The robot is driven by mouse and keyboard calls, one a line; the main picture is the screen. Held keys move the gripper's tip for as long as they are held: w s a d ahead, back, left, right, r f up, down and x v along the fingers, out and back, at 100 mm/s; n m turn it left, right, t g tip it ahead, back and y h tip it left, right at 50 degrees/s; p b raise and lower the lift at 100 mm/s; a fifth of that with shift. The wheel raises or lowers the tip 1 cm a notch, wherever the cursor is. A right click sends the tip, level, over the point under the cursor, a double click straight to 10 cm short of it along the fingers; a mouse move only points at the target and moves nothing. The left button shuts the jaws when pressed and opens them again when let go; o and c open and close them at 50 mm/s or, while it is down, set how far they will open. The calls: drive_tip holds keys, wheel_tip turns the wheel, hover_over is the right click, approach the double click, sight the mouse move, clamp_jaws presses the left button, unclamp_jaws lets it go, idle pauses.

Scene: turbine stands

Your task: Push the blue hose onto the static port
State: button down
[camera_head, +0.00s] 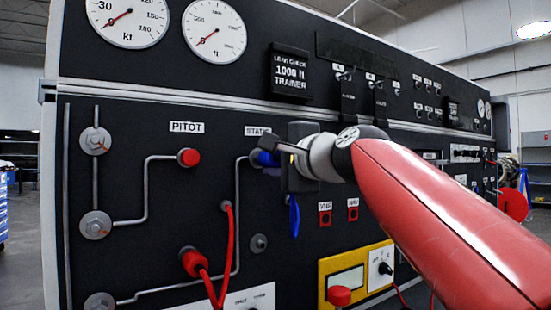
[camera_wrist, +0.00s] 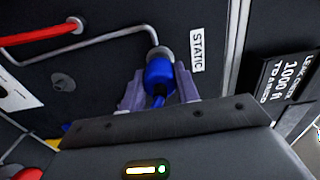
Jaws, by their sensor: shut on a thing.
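The blue hose's end (camera_wrist: 160,74) is a thick blue connector, lined up with the metal static port (camera_wrist: 158,53) beside the STATIC label (camera_wrist: 197,50). Its front meets the port's metal fitting in the wrist view; how deeply it sits on it I cannot tell. My gripper (camera_wrist: 159,88) is shut on the connector, one grey finger on each side. In the head view my gripper (camera_head: 277,160) is close to the panel under the STATIC label, with the blue hose end (camera_head: 263,158) at its front. The hose (camera_head: 294,216) hangs below my gripper.
The black panel (camera_head: 140,190) carries a red-capped PITOT port (camera_head: 188,157) to the left. A red hose (camera_head: 229,240) runs from a fitting below. A yellow-framed box (camera_head: 345,280) with a red knob is lower right. Gauges (camera_head: 215,30) sit above.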

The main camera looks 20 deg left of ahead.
sight(276, 158)
drive_tip(key=shift+r, duration=0.3)
drive_tip(key=c, duration=1.4)
unclamp_jaws()
drive_tip(key=shift+w+a, duration=0.1)
drive_tip(key=shift+a, duration=0.05)
drive_tip(key=shift+o, duration=1.2)
drive_tip(key=shift+w+a+f, duration=0.2)
drive_tip(key=shift+a+f, duration=0.05)
drive_tip(key=o, duration=0.4)
drive_tip(key=shift+c, duration=0.2)
drive_tip(key=shift+d, duration=0.1)
drive_tip(key=shift+b+v, duration=0.7)
drive_tip(key=shift+v, duration=0.8)
drive_tip(key=shift+b+v, duration=0.75)
drive_tip(key=shift+v, duration=1.35)
